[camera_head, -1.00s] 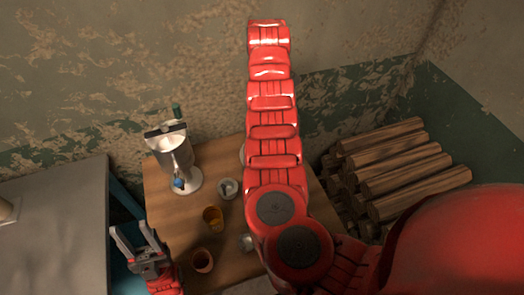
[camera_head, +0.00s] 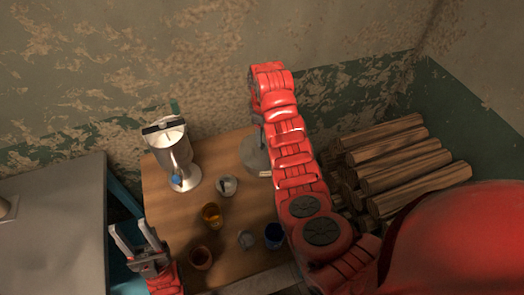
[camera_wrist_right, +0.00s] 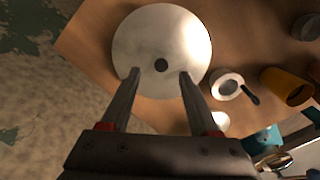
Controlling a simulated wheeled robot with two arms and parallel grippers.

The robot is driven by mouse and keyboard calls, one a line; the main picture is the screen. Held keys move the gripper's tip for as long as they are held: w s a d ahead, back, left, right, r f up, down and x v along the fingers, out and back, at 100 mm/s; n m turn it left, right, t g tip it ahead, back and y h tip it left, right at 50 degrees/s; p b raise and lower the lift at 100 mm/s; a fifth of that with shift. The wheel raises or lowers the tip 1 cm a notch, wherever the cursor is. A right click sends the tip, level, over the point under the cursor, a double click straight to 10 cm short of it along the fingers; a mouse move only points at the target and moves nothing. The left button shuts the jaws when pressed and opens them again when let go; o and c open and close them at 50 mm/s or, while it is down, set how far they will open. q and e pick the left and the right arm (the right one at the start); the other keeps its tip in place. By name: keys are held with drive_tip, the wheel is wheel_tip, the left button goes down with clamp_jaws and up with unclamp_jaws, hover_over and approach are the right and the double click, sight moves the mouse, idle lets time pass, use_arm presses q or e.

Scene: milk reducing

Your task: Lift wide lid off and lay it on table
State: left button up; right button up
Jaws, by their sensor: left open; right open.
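In the head view the right fingers are hidden behind the arm. My left gripper (camera_head: 130,225) is open and empty at the lower left.
A tall metal dispenser (camera_head: 175,158) stands at the table's back left. A small white cup (camera_head: 227,187), an amber cup (camera_head: 212,215), a reddish-brown cup (camera_head: 201,258) and a blue cup (camera_head: 274,235) stand on the wooden table (camera_head: 170,225). Logs (camera_head: 400,165) are stacked at right.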

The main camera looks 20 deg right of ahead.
sight(262, 148)
drive_tip(key=f+p, duration=0.2)
drive_tip(key=f, duration=0.1)
drive_tip(key=shift+a+f, duration=0.15)
drive_tip(key=shift+a, duration=0.05)
drive_tip(key=shift+f, duration=0.6)
clamp_jaws()
